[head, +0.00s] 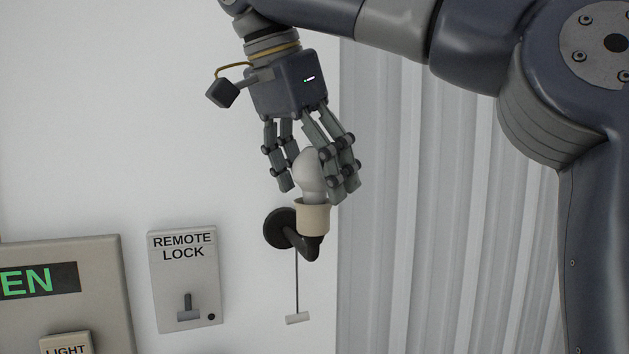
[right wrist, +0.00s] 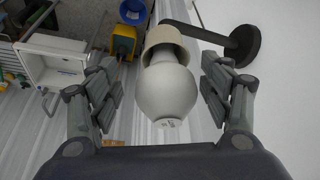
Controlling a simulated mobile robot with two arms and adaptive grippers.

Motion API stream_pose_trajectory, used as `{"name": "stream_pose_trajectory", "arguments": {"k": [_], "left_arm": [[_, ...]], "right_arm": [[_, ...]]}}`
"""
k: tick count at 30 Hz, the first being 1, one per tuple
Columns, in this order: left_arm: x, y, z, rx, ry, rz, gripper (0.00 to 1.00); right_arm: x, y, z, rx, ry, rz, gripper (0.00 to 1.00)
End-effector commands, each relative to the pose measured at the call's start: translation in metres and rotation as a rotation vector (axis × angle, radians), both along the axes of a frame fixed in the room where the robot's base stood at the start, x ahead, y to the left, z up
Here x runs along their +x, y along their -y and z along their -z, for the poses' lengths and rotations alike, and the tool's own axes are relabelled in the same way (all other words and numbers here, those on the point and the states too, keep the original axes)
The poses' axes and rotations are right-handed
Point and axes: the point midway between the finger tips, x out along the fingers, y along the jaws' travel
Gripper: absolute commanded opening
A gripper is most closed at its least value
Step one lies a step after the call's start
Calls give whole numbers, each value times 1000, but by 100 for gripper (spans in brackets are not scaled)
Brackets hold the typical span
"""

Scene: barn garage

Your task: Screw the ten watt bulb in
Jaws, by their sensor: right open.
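A white bulb (head: 312,177) stands upright in the cream socket (head: 313,218) of a dark wall lamp (head: 281,229). In the right wrist view the bulb (right wrist: 167,92) has its neck in the socket (right wrist: 165,42), with small print on its dome that I cannot read. How tightly it is seated I cannot tell. My right gripper (head: 312,184) comes down from above with its fingers around the bulb. In the right wrist view the gripper (right wrist: 161,90) is open, with a gap on both sides of the bulb. My left gripper is not in view.
A pull cord with a white handle (head: 297,318) hangs below the lamp. A remote lock panel (head: 184,280) and a larger panel (head: 107,270) are on the wall at left. Ribbed sheeting (head: 430,230) lies to the right. A white bin (right wrist: 52,68) is far below.

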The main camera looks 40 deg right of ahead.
Motion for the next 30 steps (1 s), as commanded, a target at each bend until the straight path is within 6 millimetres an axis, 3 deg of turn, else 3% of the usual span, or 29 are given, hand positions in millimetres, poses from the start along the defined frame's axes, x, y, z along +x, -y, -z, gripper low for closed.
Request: {"name": "stream_pose_trajectory", "arguments": {"k": [9, 15, 21, 30], "left_arm": [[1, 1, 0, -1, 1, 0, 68], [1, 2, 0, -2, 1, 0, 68], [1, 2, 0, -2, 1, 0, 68], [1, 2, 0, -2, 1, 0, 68]], "right_arm": [[-10, -72, -2, -6, 3, -1, 72], [-15, -105, -1, -3, 4, 0, 72], [-17, -118, -1, 0, 4, -1, 72], [-17, -119, -1, 1, 4, -1, 72]]}}
